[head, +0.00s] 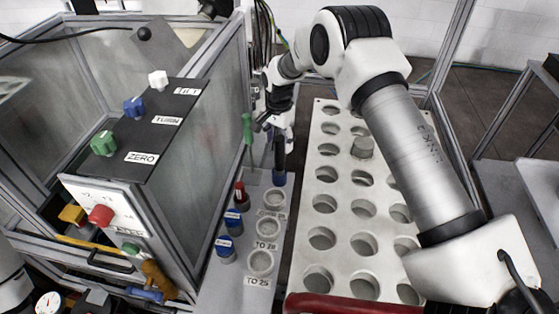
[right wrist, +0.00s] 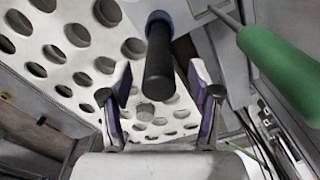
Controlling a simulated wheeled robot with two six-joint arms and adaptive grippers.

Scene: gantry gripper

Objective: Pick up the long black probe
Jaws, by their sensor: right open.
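The long black probe (head: 280,153) stands upright in a blue-collared holder on the narrow grey shelf in the head view. In the right wrist view the black probe (right wrist: 159,65) points toward the camera, with its blue collar at the far end. My right gripper (head: 278,124) is at the probe's upper end. Its fingers (right wrist: 160,84) are open on either side of the probe, with a visible gap at both sides. My left gripper is not in view.
A green-handled tool (head: 248,128) stands close left of the probe; its handle (right wrist: 278,68) looms at the right in the wrist view. Red and blue capped pieces and ring holders (head: 261,261) line the shelf. A white perforated rack (head: 322,205) lies to the right, a control box (head: 130,135) to the left.

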